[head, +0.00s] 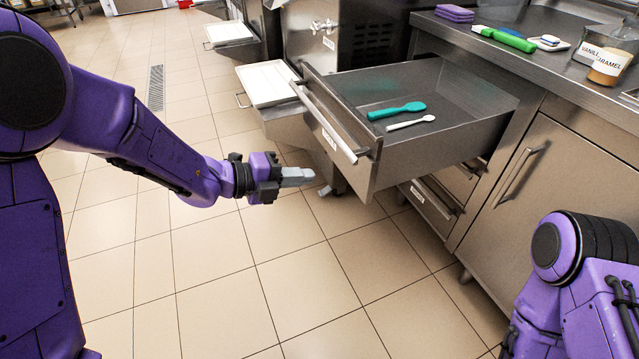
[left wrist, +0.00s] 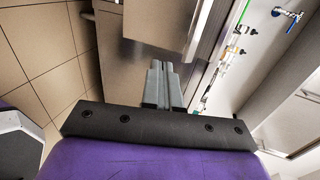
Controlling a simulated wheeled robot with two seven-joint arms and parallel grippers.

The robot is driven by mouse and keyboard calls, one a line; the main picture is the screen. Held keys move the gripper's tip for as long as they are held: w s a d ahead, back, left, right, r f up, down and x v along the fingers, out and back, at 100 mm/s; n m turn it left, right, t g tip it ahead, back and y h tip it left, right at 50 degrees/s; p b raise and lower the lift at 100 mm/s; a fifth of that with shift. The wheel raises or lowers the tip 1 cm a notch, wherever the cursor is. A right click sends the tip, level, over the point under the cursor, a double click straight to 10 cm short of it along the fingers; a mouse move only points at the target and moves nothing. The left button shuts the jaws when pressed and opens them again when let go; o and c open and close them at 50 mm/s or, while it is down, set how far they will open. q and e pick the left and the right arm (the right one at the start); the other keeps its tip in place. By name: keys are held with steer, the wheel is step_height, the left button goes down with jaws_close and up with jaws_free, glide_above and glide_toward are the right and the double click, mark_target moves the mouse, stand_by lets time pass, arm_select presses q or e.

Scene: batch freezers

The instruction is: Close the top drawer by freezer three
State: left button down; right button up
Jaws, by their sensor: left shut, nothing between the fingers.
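The top drawer (head: 395,160) is pulled far out of the steel counter. Its front with a bar handle (head: 325,125) faces left, toward my left arm. A teal spatula (head: 397,110) and a white spoon (head: 411,123) lie inside. My left gripper (head: 312,175) is shut and empty, with its fingers pointing right, left of the drawer front and apart from it in the head view. In the left wrist view the shut fingers (left wrist: 162,85) point toward a steel surface; I cannot tell the distance. My right gripper is not visible; only part of my right arm shows.
A freezer (head: 345,40) with a tap stands behind the drawer. A white-topped ledge (head: 267,83) is beyond the drawer front. The counter (head: 540,65) holds purple cloths (head: 454,13), a green spatula (head: 503,38) and labelled jars (head: 605,66). Lower drawers (head: 433,207) sit beneath. The tiled floor is clear.

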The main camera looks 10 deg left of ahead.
mark_target(364, 170)
arm_select(q)
steer(key=x, duration=0.7)
steer(key=b+x, duration=0.1)
steer(key=x, duration=0.3)
steer(key=shift+w+d+r, duration=0.15)
steer(key=shift+d+r, duration=0.1)
steer(key=shift+r, duration=0.05)
steer(key=shift+w+d, duration=0.2)
steer(key=shift+d, duration=0.15)
steer(key=shift+w, duration=0.1)
